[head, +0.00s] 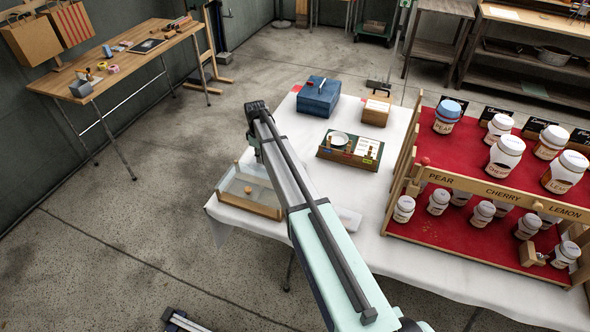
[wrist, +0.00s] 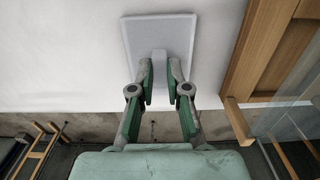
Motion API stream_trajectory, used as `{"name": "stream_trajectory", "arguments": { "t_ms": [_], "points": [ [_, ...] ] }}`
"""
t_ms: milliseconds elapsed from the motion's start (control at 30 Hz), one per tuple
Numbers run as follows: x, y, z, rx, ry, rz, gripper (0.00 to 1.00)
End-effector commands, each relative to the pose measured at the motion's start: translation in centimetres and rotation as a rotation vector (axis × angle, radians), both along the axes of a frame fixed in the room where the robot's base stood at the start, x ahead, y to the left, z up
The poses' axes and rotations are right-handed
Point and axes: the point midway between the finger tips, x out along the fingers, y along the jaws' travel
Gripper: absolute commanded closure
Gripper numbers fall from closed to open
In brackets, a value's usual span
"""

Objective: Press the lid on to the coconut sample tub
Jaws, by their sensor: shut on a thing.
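In the wrist view my gripper (wrist: 160,85) has its two green-padded fingers closed on a narrow grey upright piece (wrist: 159,66). This piece meets a pale, flat rectangular plate (wrist: 160,36) over the white tablecloth; whether it is the lid is not clear. A pale flat piece (head: 348,218) shows just right of the arm on the table, perhaps the same plate. I cannot make out a tub labelled coconut.
A clear-sided wooden case (head: 262,208) stands left of my arm; a wooden frame (wrist: 250,60) is close right of the gripper. A tray (head: 331,157), a blue box (head: 318,97) and a red stepped stand (head: 440,228) with several jars share the table.

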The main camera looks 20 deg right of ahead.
Motion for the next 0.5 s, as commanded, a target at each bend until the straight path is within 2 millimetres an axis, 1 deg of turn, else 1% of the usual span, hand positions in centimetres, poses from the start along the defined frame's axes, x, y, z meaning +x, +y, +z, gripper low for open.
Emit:
{"name": "stream_trajectory", "arguments": {
  "t_ms": [33, 500],
  "points": [
    [0.0, 0.0, 0.5, 0.0, 0.0, 0.0, 1.0],
    [0.0, 0.0, 3.9, 0.0, 0.0, 0.0, 1.0]
  ]
}}
